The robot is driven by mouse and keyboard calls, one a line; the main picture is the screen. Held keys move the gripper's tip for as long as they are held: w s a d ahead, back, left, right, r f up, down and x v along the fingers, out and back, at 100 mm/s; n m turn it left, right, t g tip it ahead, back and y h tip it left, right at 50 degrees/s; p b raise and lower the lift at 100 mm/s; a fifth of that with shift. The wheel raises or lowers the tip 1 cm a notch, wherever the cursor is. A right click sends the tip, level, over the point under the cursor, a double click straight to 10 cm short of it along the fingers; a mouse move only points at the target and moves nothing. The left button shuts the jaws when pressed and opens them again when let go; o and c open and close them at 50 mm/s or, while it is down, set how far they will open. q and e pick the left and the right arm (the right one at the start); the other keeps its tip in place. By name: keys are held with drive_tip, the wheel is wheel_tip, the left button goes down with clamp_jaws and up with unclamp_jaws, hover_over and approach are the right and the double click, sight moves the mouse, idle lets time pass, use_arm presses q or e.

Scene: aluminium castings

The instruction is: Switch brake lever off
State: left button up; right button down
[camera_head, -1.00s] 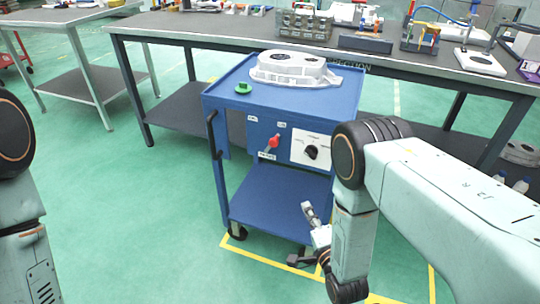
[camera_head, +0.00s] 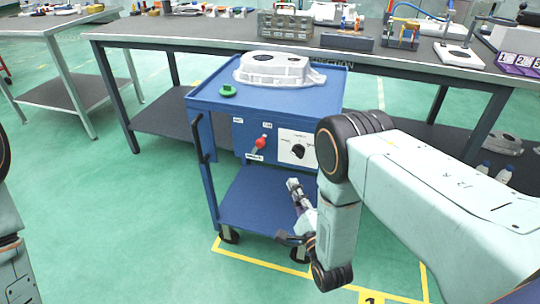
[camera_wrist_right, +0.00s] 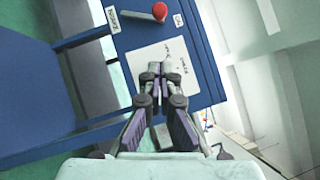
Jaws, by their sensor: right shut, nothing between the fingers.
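The brake lever (camera_head: 260,143) has a red knob and sits on the front panel of the blue cart (camera_head: 225,105). In the right wrist view the red lever (camera_wrist_right: 158,13) is at the top, beyond my fingertips. My right gripper (camera_head: 294,186) is shut and empty, in front of the cart, below the panel. In the right wrist view my right gripper (camera_wrist_right: 153,72) shows its closed fingertips over the white dial plate. My left gripper is out of view; only part of my left arm shows.
A white plate with a black rotary knob (camera_head: 298,150) is right of the lever. A casting (camera_head: 275,70) and a green button (camera_head: 228,90) are on the cart top. A long workbench (camera_head: 210,30) stands behind. Green floor is clear to the left.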

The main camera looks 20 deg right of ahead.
drive_tip(key=b, duration=0.2)
approach(264, 140)
drive_tip(key=w+d, duration=0.2)
drive_tip(key=shift+w+a+r+b, duration=0.2)
drive_tip(key=shift+w+a+b, duration=0.1)
drive_tip(key=shift+w+a, duration=0.3)
drive_tip(key=shift+w+a+r+b, duration=0.25)
drive_tip(key=shift+w+a, duration=0.25)
drive_tip(key=shift+w, duration=0.15)
drive_tip(key=shift+f, duration=0.1)
drive_tip(key=shift+w+a+r+n+g+p, duration=0.1)
drive_tip(key=shift+r+n+g+p, duration=0.2)
drive_tip(key=shift+n+p, duration=0.15)
